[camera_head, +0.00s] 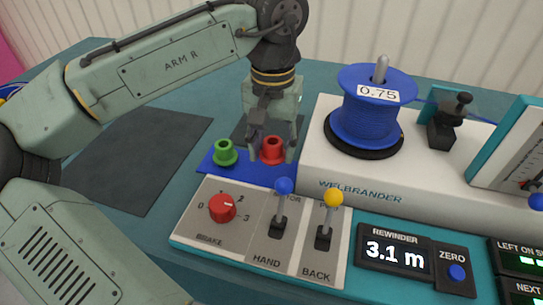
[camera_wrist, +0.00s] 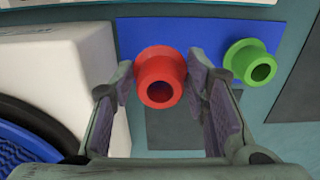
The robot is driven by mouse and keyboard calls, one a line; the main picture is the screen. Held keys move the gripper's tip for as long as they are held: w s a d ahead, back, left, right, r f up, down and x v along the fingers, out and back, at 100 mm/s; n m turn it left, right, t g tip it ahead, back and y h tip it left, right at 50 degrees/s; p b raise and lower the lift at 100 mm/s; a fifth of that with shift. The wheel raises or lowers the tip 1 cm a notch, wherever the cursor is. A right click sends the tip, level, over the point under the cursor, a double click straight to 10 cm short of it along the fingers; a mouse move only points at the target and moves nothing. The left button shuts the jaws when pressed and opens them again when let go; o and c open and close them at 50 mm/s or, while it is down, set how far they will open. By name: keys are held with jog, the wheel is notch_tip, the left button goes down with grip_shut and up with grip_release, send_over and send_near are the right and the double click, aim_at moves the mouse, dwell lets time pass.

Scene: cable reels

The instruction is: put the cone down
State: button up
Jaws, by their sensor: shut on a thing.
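My gripper (camera_head: 271,147) points down and is shut on the red cone (camera_head: 272,152). In the wrist view the red cone (camera_wrist: 160,64) sits between my two fingertips (camera_wrist: 165,82), its open end facing the camera. The cone is over the blue mat (camera_head: 207,167), beside the green cone (camera_head: 225,154). I cannot tell whether its base touches the mat. The green cone stands upright on the mat and also shows in the wrist view (camera_wrist: 243,58).
A white machine (camera_head: 325,165) with a blue wire spool (camera_head: 365,122) stands right of the cones. A control panel (camera_head: 245,245) with a red knob (camera_head: 222,208) and two levers lies in front.

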aim_at(272, 171)
jog(key=shift+f, duration=1.45)
jog(key=shift+f, duration=0.1)
jog(key=o, duration=0.9)
jog(key=shift+c, duration=0.2)
notch_tip(272, 171, up, 12)
